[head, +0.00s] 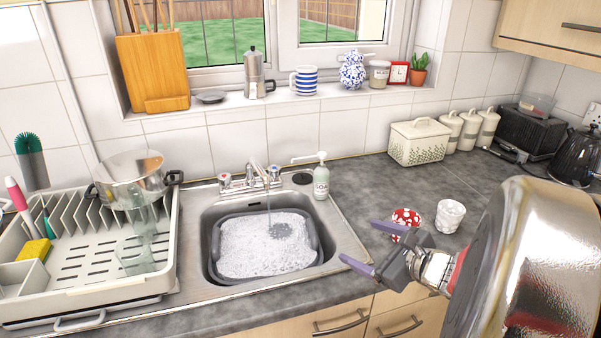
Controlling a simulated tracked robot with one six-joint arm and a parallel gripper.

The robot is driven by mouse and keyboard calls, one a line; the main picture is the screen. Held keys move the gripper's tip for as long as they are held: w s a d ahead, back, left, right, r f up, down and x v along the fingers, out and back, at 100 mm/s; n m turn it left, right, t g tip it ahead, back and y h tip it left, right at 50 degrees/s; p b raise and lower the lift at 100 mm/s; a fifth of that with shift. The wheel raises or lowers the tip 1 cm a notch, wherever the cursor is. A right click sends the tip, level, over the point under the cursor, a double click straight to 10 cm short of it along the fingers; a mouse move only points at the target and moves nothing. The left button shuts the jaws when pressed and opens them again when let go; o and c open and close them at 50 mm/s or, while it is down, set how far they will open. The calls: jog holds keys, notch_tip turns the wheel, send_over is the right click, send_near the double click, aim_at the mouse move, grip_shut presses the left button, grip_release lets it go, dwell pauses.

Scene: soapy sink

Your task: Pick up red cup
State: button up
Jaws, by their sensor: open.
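A red cup with white spots (407,217) stands on the grey counter to the right of the sink. Its lower part is hidden behind my gripper. My gripper (363,247) is open and empty, with its two purple-grey fingers spread. In the picture it lies just in front of and to the left of the cup; I cannot tell whether it touches it.
A white cup (450,215) stands right of the red one. The sink holds a grey basin (213,262) of foamy water; a soap bottle (321,180) stands behind. A dish rack (165,275) is at left. Counter behind the cups is clear.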

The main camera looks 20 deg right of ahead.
jog(key=s+d+f+m+h, duration=0.1)
jog(key=s+d+m+h, duration=0.2)
jog(key=d, duration=0.4)
jog(key=s+d+f+m+h, duration=0.1)
jog(key=s+d+m+h, duration=0.2)
jog(key=d+m, duration=0.3)
jog(key=shift+d+f+m+t, duration=0.15)
jog(key=shift+d+m+t, duration=0.2)
jog(key=shift+d, duration=0.7)
jog(key=shift+w, duration=0.15)
send_near(401, 219)
jog(key=shift+x, duration=0.8)
jog(key=shift+w, duration=0.1)
jog(key=shift+x, duration=2.55)
jog(key=shift+a, duration=0.1)
jog(key=shift+c, duration=0.3)
jog(key=c, duration=1.2)
